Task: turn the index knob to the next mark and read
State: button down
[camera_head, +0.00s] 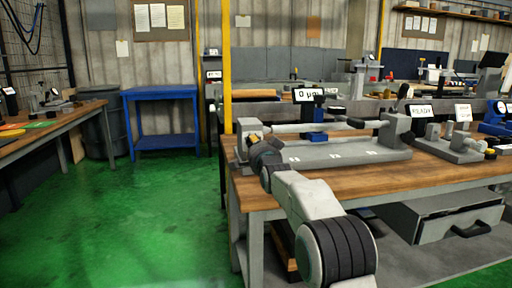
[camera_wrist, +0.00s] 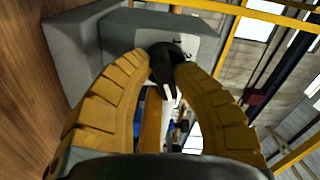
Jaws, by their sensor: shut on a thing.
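In the wrist view the two yellow fingers of my gripper (camera_wrist: 163,68) close around a black knob (camera_wrist: 164,52) on the end of a grey block (camera_wrist: 185,22). A few small dark marks (camera_wrist: 180,48) show on the block beside the knob, too small to read. In the head view my gripper (camera_head: 254,138) is at the left end of the grey machine (camera_head: 345,152) on the wooden bench, and the knob is hidden there. A small display (camera_head: 307,94) behind the machine reads 0 µm.
The wooden bench (camera_head: 427,178) carries other instruments and a sign (camera_head: 421,111) to the right. A grey drawer unit (camera_head: 440,216) sits beneath it. A yellow post (camera_head: 227,70) stands behind the bench's left end. A blue table (camera_head: 162,95) stands farther back. The green floor (camera_head: 130,215) at left is clear.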

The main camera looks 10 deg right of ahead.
jog(key=shift+r, duration=0.1)
jog(key=c, duration=1)
grip_release()
jog(key=shift+s, duration=5.95)
